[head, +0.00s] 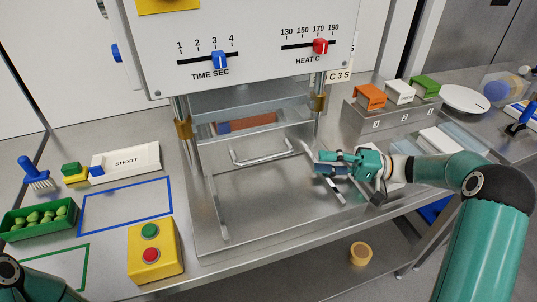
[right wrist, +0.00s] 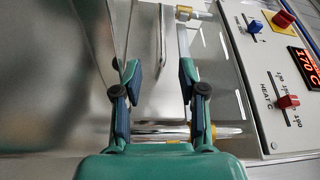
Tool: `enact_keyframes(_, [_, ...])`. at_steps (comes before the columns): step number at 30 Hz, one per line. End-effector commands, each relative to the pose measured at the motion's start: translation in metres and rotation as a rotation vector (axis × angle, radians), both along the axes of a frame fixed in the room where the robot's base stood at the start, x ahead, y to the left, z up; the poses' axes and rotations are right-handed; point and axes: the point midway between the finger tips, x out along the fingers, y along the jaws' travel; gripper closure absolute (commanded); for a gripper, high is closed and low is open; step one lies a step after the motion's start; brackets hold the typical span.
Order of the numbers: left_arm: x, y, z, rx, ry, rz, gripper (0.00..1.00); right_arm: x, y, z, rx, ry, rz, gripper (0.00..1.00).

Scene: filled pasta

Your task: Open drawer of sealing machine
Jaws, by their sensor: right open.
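The sealing machine (head: 245,40) stands in the middle of the head view, with a white panel of time and heat sliders. Below the panel is its drawer, with a bar handle (head: 262,156) on the front. My right gripper (head: 320,172) is open and empty, just right of the handle and pointing left toward it. In the right wrist view the two fingers (right wrist: 156,60) stand apart. A metal bar (right wrist: 162,50), apparently the handle, shows between and beyond them. I cannot tell whether they touch it. My left gripper is out of view; only a piece of that arm shows.
A yellow button box (head: 155,250) stands at the front left. A green tray (head: 38,220) of filled pasta, a brush (head: 36,173) and a white SHORT board (head: 130,160) lie left. A stepped metal stand (head: 385,118) is behind my right arm. The steel plate before the drawer is clear.

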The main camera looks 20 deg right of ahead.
Motion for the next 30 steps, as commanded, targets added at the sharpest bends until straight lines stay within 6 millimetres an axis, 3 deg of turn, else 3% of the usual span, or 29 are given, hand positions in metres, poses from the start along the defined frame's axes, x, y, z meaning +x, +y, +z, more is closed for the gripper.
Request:
enact_keyframes(12, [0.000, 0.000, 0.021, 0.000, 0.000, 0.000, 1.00, 0.029, 0.083, 0.009, 0.001, 0.003, 0.000, 0.59])
enact_keyframes(18, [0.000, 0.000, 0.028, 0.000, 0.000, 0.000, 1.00, 0.041, 0.113, 0.011, 0.000, 0.001, -0.002, 0.59])
enact_keyframes(24, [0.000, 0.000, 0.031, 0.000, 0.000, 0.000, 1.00, 0.046, 0.128, 0.011, 0.000, 0.001, -0.004, 0.59])
enact_keyframes(30, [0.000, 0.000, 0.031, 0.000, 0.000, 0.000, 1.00, 0.048, 0.131, 0.010, -0.001, 0.002, -0.005, 0.59])
